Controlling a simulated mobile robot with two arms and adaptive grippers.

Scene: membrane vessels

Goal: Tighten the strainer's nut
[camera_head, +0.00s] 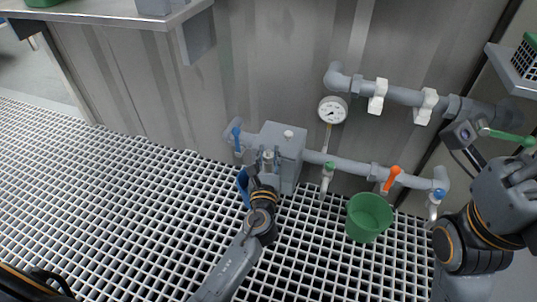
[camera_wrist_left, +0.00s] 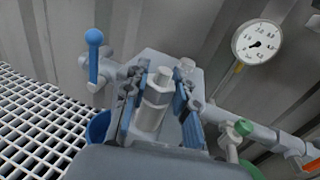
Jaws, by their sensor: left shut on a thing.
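The strainer's grey hexagonal nut (camera_wrist_left: 158,86) sits on a pale cylindrical body (camera_wrist_left: 149,117) in front of a grey box on the pipe line. My left gripper (camera_head: 268,160) is at the strainer, and in the left wrist view its blue-padded fingers (camera_wrist_left: 158,105) stand on both sides of the nut, shut on it. The lower part of the strainer is hidden by the gripper. My right gripper (camera_head: 510,172) is at the right edge in the head view, away from the strainer; its fingers are not clear enough to judge.
The grey box (camera_head: 285,145) joins a pipe with a blue-handled valve (camera_wrist_left: 94,50), a pressure gauge (camera_head: 332,110) and an orange-handled valve (camera_head: 392,178). A green bucket (camera_head: 368,217) stands on the white grating (camera_head: 130,190). A blue bucket (camera_wrist_left: 98,127) is beside my left gripper.

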